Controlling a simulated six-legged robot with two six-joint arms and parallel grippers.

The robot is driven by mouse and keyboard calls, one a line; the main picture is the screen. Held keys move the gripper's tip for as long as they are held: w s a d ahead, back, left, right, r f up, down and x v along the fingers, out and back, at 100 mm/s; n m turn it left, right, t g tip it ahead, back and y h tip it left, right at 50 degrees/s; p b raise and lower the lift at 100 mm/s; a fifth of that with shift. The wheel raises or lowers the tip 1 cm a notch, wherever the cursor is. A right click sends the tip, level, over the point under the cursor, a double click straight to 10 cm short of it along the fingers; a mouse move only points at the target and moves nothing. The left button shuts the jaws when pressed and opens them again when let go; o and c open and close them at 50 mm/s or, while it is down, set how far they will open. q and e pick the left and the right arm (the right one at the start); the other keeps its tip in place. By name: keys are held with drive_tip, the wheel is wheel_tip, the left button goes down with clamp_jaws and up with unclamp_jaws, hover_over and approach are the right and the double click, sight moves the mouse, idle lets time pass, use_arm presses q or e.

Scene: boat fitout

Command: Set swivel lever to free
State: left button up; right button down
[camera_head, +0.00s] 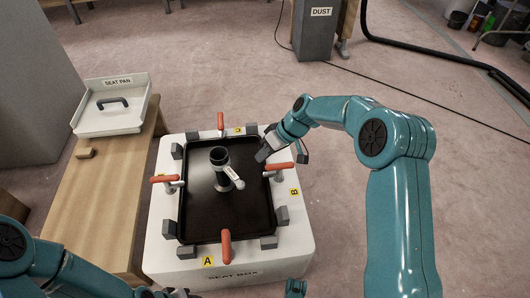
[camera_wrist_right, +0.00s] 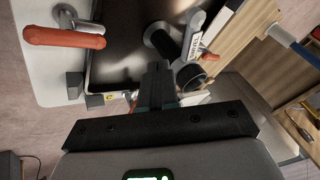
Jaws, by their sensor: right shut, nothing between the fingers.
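The swivel lever (camera_head: 234,176) is a pale labelled bar on a dark round post (camera_head: 219,158) in the middle of the black panel (camera_head: 205,215). In the head view it slants down to the right from the post. It also shows in the right wrist view (camera_wrist_right: 194,35), with lettering too small to read surely. My right gripper (camera_head: 262,155) is shut and empty, above the panel's right edge, apart from the lever and to its upper right. Its closed fingers (camera_wrist_right: 160,82) point towards the post area. My left gripper (camera_head: 178,293) is only partly in view at the bottom edge.
The panel sits on a white seat box (camera_head: 160,255), with orange-handled clamps (camera_head: 225,248) around it and grey corner blocks. A wooden bench (camera_head: 95,195) at left carries a white seat pan (camera_head: 112,118). A grey dust bin (camera_head: 315,30) and hose stand behind.

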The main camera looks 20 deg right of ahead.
sight(233, 176)
drive_tip(key=a+f+b, duration=0.2)
drive_tip(key=a+f, duration=0.2)
drive_tip(key=a, duration=0.2)
drive_tip(key=shift+s+f, duration=0.25)
drive_tip(key=shift+f, duration=0.05)
drive_tip(key=shift+a, duration=0.3)
